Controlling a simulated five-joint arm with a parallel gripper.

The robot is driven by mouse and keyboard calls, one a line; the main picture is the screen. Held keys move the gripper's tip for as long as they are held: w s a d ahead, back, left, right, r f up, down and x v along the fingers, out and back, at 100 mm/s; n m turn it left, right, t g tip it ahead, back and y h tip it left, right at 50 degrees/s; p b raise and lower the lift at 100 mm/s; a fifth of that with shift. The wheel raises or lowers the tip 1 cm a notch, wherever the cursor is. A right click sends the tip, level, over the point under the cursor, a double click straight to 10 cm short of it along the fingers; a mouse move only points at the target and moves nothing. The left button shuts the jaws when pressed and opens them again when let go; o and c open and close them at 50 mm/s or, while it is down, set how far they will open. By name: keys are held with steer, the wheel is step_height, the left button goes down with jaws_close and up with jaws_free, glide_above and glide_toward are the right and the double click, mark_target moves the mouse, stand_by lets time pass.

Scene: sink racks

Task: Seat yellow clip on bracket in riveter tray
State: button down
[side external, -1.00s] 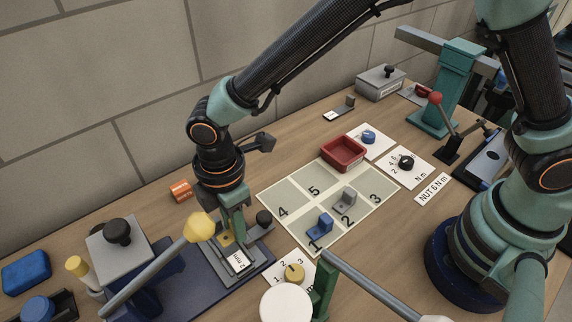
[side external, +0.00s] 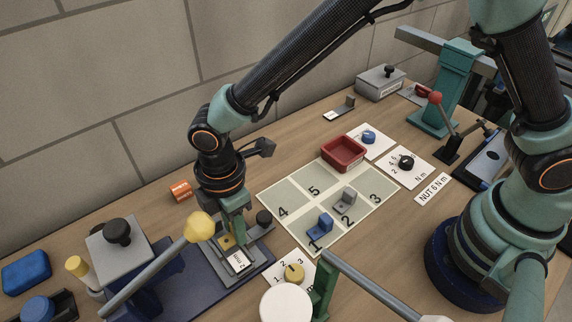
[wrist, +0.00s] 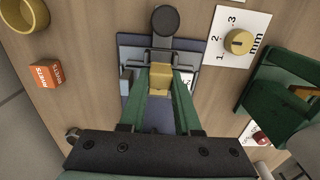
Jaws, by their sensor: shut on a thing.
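The yellow clip (wrist: 160,80) is between the green fingers of my gripper (wrist: 161,88) in the wrist view. My gripper (side external: 234,228) is shut on it. In the side view a yellow patch of the clip (side external: 228,243) shows low between the fingers, over the riveter tray (side external: 213,264). The tray is grey metal on a dark blue base and carries a white label. The bracket is mostly hidden under the clip and fingers, so I cannot tell whether the clip touches it or is seated.
The riveter's lever with a yellow knob (side external: 199,227) stands close left of my gripper. An orange box (side external: 180,191) lies behind.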

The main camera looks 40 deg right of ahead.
steer(key=shift+f, duration=0.4)
steer(key=c, duration=0.5)
jaws_free()
steer(key=shift+c, duration=0.2)
step_height(320, 180, up, 12)
steer(key=shift+r, duration=0.1)
steer(key=w+d+r+m+t, duration=0.1)
steer(key=w+d+r+m, duration=0.3)
steer(key=d, duration=0.5)
steer(key=s+d+r+m+t, duration=0.1)
steer(key=s+d+m, duration=0.1)
steer(key=d+m, duration=0.2)
steer(key=s+d+r+m+t, duration=0.2)
steer(key=d+m, duration=0.3)
steer(key=d, duration=0.5)
steer(key=s+d+r+m+t, duration=0.1)
steer(key=s+d+r+m, duration=0.1)
steer(key=d+m, duration=0.3)
steer(key=d, duration=0.3)
steer(key=shift+s+t, duration=0.25)
steer(key=shift+t, duration=0.05)
